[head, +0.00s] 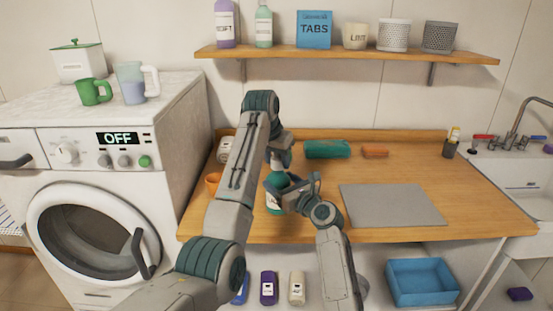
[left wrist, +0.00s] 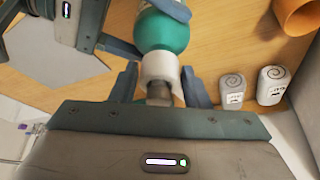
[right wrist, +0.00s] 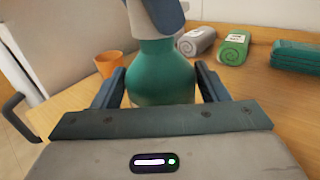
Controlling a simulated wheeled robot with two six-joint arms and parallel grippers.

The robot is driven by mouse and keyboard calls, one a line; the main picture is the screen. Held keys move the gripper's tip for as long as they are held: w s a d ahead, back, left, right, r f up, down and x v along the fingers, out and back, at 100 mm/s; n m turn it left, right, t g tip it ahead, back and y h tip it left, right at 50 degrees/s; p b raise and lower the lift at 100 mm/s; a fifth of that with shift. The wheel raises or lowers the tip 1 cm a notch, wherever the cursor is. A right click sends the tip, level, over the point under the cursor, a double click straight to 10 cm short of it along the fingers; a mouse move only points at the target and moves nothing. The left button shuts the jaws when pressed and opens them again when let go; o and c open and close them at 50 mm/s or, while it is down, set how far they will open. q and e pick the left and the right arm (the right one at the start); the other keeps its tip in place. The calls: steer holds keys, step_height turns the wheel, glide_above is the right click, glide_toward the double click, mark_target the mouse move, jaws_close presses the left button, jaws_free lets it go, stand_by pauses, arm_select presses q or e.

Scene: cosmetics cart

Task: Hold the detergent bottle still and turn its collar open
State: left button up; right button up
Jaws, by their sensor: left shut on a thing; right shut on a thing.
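The detergent bottle (head: 275,203) is teal and stands on the wooden counter, partly hidden by my arms. My right gripper (right wrist: 158,90) is shut around the bottle's teal body (right wrist: 160,72), one finger on each side. My left gripper (left wrist: 161,85) comes from above and is shut on the white collar (left wrist: 160,70) at the bottle's neck. In the head view the left gripper (head: 282,152) is above the right gripper (head: 293,193), and the collar is mostly hidden there. I cannot tell how far the collar is turned.
An orange cup (head: 212,184) stands left of the bottle. Rolled towels (left wrist: 232,92), a teal folded towel (head: 327,149) and an orange sponge (head: 375,151) lie at the back. A grey mat (head: 392,206) lies to the right. The washing machine (head: 95,190) adjoins on the left.

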arm_select(q)
steer(key=shift+n, duration=0.4)
steer(key=n, duration=0.1)
steer(key=n+y, duration=0.1)
steer(key=shift+d+r+n+t, duration=0.1)
steer(key=shift+d+n+t, duration=0.1)
steer(key=shift+n+t, duration=0.1)
steer(key=shift+d+n+y, duration=0.1)
steer(key=shift+n+y, duration=0.8)
steer(key=shift+n, duration=1.3)
steer(key=o, duration=1.3)
step_height(320, 180, up, 10)
